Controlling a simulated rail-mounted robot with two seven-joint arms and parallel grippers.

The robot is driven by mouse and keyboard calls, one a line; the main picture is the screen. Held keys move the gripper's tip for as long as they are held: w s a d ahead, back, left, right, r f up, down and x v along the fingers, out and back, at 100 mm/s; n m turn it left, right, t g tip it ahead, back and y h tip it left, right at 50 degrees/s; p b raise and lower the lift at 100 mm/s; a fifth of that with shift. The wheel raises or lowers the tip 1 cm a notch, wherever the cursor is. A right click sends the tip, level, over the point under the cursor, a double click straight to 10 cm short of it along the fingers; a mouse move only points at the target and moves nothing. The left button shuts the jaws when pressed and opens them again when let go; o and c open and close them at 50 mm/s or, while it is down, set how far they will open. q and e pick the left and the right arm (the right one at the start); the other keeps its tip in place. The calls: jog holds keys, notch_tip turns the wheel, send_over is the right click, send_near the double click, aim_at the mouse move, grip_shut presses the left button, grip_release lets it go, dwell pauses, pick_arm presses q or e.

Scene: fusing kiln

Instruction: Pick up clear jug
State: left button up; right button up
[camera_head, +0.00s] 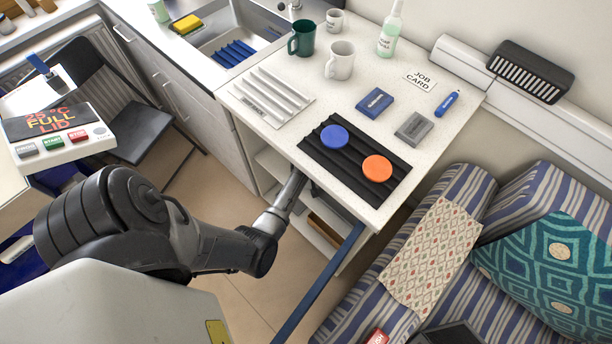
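I see no clear jug in this view. My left arm comes in from the lower left and reaches towards the open shelves (262,163) under the white counter (330,104). Its far end passes behind the counter's front edge, so the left gripper and anything in it are hidden. My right gripper is not in view.
On the counter are a green mug (302,38), a white mug (340,62), a soap bottle (389,36) and a black ribbed mat (343,171) with a blue disc (334,137) and an orange disc (377,168). A striped sofa (345,308) stands at right.

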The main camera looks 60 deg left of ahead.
pick_arm(q)
jog(key=shift+f, duration=0.25)
jog(key=shift+c, duration=0.4)
jog(key=c, duration=0.6)
jog(key=shift+c, duration=0.2)
jog(key=shift+r, duration=0.15)
